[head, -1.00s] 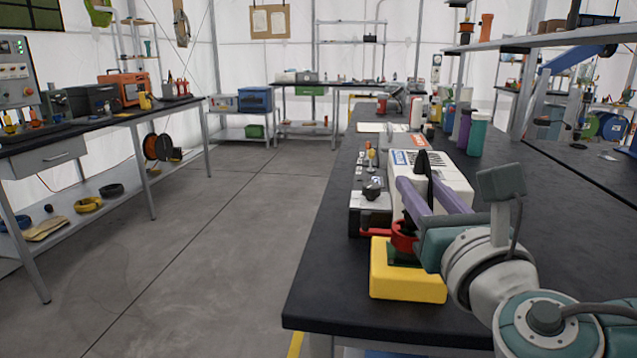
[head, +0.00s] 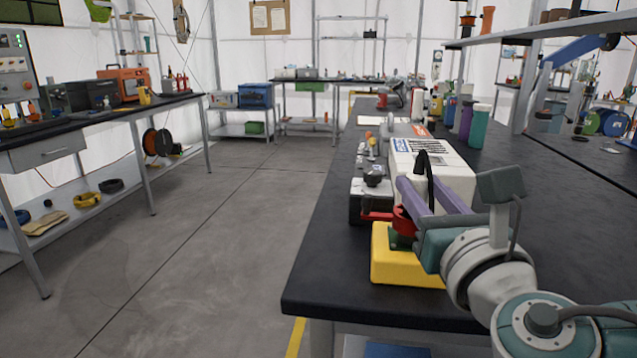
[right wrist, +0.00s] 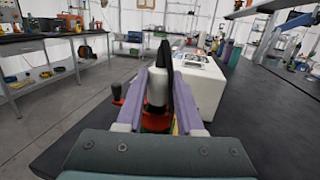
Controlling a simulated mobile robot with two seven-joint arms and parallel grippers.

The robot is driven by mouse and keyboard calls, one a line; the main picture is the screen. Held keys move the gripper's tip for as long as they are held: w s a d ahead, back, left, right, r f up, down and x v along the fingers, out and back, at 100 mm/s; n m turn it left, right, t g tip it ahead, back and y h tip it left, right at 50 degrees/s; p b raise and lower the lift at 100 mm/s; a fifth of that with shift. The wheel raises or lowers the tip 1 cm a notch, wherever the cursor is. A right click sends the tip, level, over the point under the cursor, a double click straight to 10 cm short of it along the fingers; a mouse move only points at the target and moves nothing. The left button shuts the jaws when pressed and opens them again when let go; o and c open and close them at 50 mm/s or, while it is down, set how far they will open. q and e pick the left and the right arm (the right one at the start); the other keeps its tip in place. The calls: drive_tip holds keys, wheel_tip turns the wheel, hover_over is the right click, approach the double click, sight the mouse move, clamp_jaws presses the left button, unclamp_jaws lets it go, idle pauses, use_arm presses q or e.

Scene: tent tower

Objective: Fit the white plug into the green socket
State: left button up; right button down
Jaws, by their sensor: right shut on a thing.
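The white plug (right wrist: 157,88) stands between the purple fingers of my right gripper (right wrist: 154,72) in the right wrist view, with a black cable rising from it. In the head view my right gripper (head: 416,186) is shut on the plug; the fingers hide it, and only the black cable (head: 423,168) shows. The green socket (head: 398,242) sits on a yellow block (head: 402,268), with a red ring (head: 402,218) above it. The gripper is right over the socket. Whether the plug's lower end is in the socket is hidden. My left gripper is out of view.
A white box-shaped device (head: 445,165) stands just behind the gripper. A red lever (head: 375,216) is left of the socket. Colored bottles (head: 478,127) stand farther back. The black bench top (head: 345,280) is clear in front and at right.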

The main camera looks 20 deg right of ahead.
drive_tip(key=shift+c, duration=2.3)
unclamp_jaws()
drive_tip(key=shift+s+a, duration=0.15)
drive_tip(key=shift+s, duration=0.2)
drive_tip(key=v, duration=0.9)
drive_tip(key=shift+p, duration=0.3)
drive_tip(key=shift+s+f, duration=0.1)
